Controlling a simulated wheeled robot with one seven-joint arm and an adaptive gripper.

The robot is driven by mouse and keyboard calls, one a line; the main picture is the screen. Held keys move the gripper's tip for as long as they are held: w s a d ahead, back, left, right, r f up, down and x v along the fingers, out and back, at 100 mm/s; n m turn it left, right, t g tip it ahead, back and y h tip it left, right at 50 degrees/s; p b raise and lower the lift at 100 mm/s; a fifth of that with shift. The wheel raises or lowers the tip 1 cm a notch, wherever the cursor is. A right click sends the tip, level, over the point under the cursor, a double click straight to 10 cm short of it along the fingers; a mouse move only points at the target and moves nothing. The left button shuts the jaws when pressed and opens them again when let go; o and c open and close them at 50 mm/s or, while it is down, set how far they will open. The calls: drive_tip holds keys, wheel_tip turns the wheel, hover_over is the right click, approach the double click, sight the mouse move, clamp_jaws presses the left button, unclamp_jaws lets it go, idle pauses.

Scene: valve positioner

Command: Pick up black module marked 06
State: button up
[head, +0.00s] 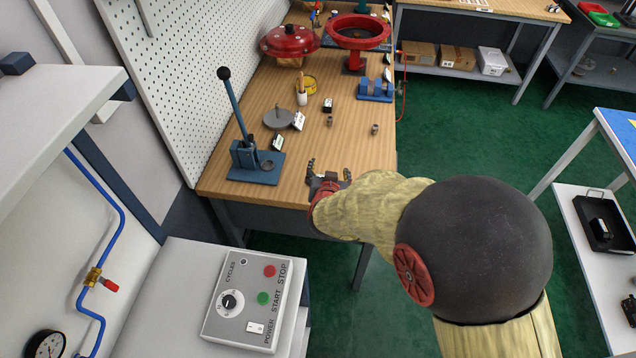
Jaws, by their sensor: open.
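My gripper (329,170) is open, with its fingers apart over the near edge of the wooden workbench (357,152). Nothing shows between the fingers. A small black block with a white face (327,105) stands on the bench beyond my gripper, apart from it. Its marking is too small to read, so I cannot tell if it is the module marked 06. My own arm covers part of the bench's near right edge.
A blue lever press (257,166) stands left of my gripper. White cards (298,121), a grey disc (278,118), small metal parts (375,129), a blue stand (376,91) and red casings (290,41) lie farther back. Bare wood lies just beyond my gripper.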

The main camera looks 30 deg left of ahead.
drive_tip(key=shift+t, duration=0.7)
drive_tip(key=s+a+f, duration=0.1)
drive_tip(key=f, duration=0.1)
drive_tip(key=s+a+f, duration=0.1)
drive_tip(key=f, duration=0.2)
drive_tip(key=s+a+f, duration=0.1)
drive_tip(key=f, duration=0.2)
drive_tip(key=shift+s+a+f+b, duration=0.15)
drive_tip(key=shift+s+a+b, duration=0.05)
drive_tip(key=shift+a+b, duration=0.15)
drive_tip(key=shift+w+f+n+h, duration=0.1)
drive_tip(key=shift+f+n+h, duration=0.1)
drive_tip(key=shift+n+h, duration=0.1)
drive_tip(key=shift+b+x, duration=0.4)
drive_tip(key=shift+x, duration=0.8)
drive_tip(key=x, duration=0.1)
drive_tip(key=b+x, duration=0.1)
drive_tip(key=x, duration=0.2)
drive_tip(key=shift+d+f+b, duration=0.25)
drive_tip(key=shift+b, duration=0.1)
drive_tip(key=shift+w+a, duration=0.2)
drive_tip(key=shift+w, duration=0.2)
drive_tip(key=shift+c, duration=0.9)
drive_tip(key=c, duration=1.1)
drive_tip(key=shift+c, duration=0.2)
